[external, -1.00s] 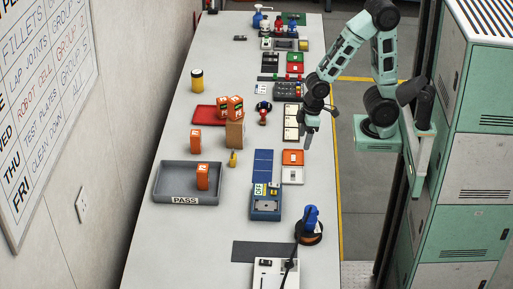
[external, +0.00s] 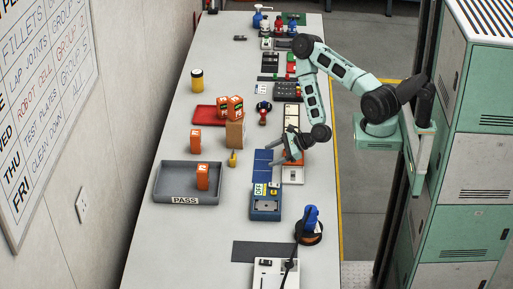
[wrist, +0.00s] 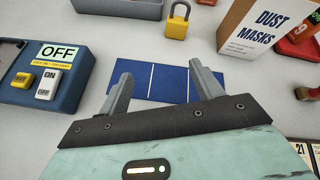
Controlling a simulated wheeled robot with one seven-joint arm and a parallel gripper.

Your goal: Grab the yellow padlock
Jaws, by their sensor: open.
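The yellow padlock (external: 232,159) stands on the bench between the grey PASS tray and the blue panels. In the wrist view the padlock (wrist: 177,24) is near the top centre, with its grey shackle up. My gripper (external: 279,158) is open and empty. It is over the blue panels, to the right of the padlock in the external view. In the wrist view the two fingers of my gripper (wrist: 160,80) are spread apart, and the padlock lies beyond them, clear of both.
A dust masks box (wrist: 257,30) stands close to the padlock. The grey PASS tray (external: 172,197) is left of it. A blue switch box (external: 265,209) marked OFF sits below the blue panels (wrist: 150,82). Bare bench lies between the panels and the padlock.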

